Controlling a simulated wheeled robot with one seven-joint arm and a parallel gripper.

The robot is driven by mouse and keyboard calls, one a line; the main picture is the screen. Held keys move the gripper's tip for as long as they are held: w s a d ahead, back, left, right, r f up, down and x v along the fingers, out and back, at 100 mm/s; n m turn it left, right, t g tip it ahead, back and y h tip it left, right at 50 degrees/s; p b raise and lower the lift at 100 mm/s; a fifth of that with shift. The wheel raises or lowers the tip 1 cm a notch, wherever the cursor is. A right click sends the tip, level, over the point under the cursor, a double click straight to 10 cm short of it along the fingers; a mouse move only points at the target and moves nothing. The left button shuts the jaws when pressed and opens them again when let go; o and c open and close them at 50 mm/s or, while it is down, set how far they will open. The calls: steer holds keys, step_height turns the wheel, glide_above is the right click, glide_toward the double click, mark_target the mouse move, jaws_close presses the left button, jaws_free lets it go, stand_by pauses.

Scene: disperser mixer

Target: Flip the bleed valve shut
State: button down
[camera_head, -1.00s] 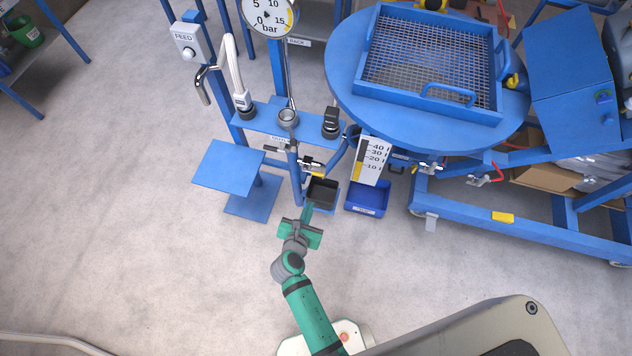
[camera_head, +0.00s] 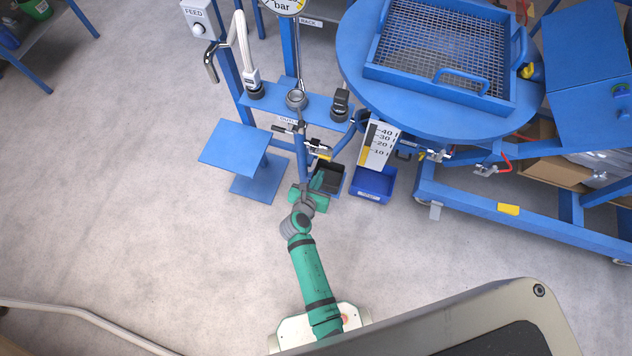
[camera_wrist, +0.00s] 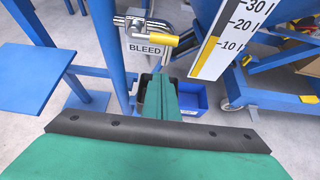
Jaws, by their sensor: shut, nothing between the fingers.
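The bleed valve (camera_wrist: 150,32) is a metal fitting with a yellow-sleeved lever, above a plate marked BLEED (camera_wrist: 146,48) in the wrist view. The yellow lever (camera_wrist: 157,37) points to the right, roughly level. The valve is small in the head view (camera_head: 318,150), on the blue stand above a black bin. My gripper (camera_head: 318,180) is in front of and below the valve, apart from it in the wrist view. Its green fingers (camera_wrist: 160,92) are shut together and empty.
A black bin (camera_head: 333,178) and a blue bin (camera_head: 372,186) stand below the valve. A level scale (camera_wrist: 232,35) stands to its right. A blue side platform (camera_head: 233,146) is to the left. Open floor lies in front.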

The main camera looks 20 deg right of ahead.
mark_target(321, 156)
steer(key=shift+w+d+r, duration=0.5)
steer(key=shift+w+d, duration=0.05)
steer(key=shift+w, duration=0.3)
steer(key=shift+w+d+r, duration=0.5)
steer(key=shift+w+d, duration=0.05)
steer(key=shift+w, duration=0.25)
steer(key=shift+w+a, duration=0.1)
